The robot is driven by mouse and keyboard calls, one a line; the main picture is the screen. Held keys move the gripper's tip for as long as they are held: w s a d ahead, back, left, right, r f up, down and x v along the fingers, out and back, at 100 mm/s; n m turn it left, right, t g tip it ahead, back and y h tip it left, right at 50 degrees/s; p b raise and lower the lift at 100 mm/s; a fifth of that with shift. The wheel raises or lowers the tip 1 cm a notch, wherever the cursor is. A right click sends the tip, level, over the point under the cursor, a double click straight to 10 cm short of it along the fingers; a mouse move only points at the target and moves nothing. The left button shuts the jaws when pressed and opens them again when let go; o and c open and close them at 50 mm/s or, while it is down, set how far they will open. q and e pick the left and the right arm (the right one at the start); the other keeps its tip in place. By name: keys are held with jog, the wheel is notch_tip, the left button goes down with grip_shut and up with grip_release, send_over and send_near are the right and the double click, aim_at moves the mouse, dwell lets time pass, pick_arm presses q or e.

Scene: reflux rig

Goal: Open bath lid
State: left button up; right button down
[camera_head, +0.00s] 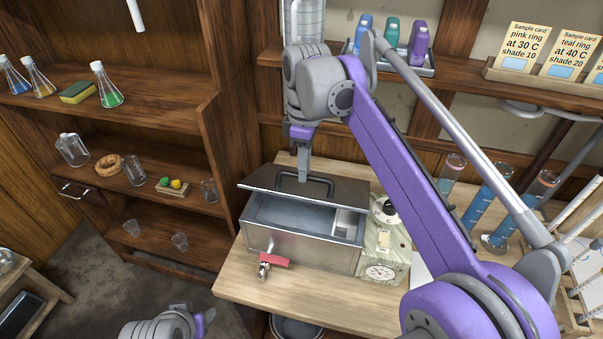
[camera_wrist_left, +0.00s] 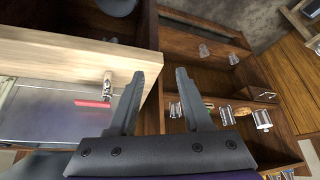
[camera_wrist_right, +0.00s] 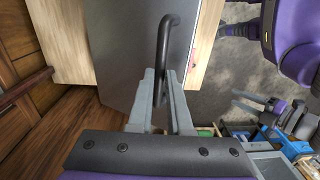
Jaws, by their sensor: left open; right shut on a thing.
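The steel bath (camera_head: 300,240) stands on the wooden bench, with a red-handled tap (camera_head: 268,262) on its front. Its flat metal lid (camera_head: 335,188) is raised towards the back, so the water and a pale inner block show in the head view. My right gripper (camera_head: 303,178) is shut on the lid's dark bar handle (camera_head: 320,184). In the right wrist view the handle (camera_wrist_right: 166,50) runs between the fingers (camera_wrist_right: 160,100), with the lid plate (camera_wrist_right: 125,60) beyond. My left gripper (camera_wrist_left: 160,85) is open and empty in front of the bench.
A control box with a dial gauge (camera_head: 381,273) adjoins the bath on the right. Blue-filled cylinders (camera_head: 480,208) stand further right. Shelves with flasks (camera_head: 105,88) and other glassware are on the left. The bench front left of the tap is clear.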

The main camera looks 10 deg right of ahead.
pick_arm(q)
jog(key=shift+w+r+p, duration=0.3)
jog(key=shift+r, duration=0.4)
jog(key=shift+w+r+p, duration=0.25)
jog(key=shift+r+p, duration=0.05)
jog(key=shift+r, duration=0.35)
pick_arm(e)
jog(key=shift+w+d+r, duration=0.3)
jog(key=shift+w+r, duration=0.1)
jog(key=shift+w, duration=0.2)
jog(key=shift+w+d+r, duration=0.25)
jog(key=shift+w+r, duration=0.15)
jog(key=shift+w, duration=0.2)
